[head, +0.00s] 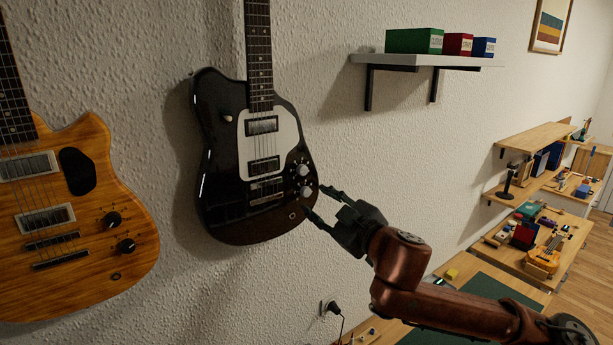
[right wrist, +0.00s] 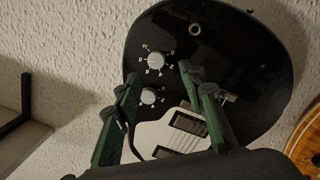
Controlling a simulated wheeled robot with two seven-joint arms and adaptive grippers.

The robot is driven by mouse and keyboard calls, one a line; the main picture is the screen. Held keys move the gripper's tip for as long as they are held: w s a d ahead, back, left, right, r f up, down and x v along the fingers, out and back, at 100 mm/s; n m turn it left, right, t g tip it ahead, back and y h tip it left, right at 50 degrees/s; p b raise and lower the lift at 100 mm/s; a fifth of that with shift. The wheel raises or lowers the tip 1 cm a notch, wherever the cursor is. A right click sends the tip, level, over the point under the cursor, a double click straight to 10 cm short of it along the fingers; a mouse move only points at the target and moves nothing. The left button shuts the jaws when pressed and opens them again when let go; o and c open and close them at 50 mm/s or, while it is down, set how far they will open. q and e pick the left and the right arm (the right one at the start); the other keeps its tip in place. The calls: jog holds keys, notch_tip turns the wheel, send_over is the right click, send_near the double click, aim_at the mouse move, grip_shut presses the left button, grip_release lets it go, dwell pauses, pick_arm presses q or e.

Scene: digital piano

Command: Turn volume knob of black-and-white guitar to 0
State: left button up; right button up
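The black-and-white guitar (head: 225,150) hangs on the wall, neck up, with a white pickguard. It shows upside down in the right wrist view (right wrist: 250,60). Its two silver knobs sit at the body's right side: an upper knob (head: 302,170) and a lower knob (head: 306,191). In the right wrist view the lower knob (right wrist: 155,60) is farther up and the upper knob (right wrist: 148,96) lies between the fingers. My right gripper (head: 317,202) is open and empty, its fingers pointing at the lower knob. I cannot tell whether they touch it. My left gripper is not in view.
An orange wooden guitar (head: 90,220) with two black knobs hangs at the left. A wall shelf (head: 430,60) with green, red and blue boxes is above right. A wall plug (head: 332,307) is below. Workbenches with several items stand at the right.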

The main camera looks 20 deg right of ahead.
aim_at(304, 171)
notch_tip(304, 171, up, 6)
jog(key=s+f, duration=0.1)
jog(key=s, duration=0.1)
jog(key=shift+t, duration=0.4)
jog(key=x, duration=0.2)
jog(key=p+x, duration=0.1)
jog(key=x, duration=0.2)
jog(key=p+x, duration=0.1)
jog(key=x, duration=0.1)
jog(key=shift+w+r, duration=0.2)
jog(key=shift+r, duration=0.1)
grip_shut()
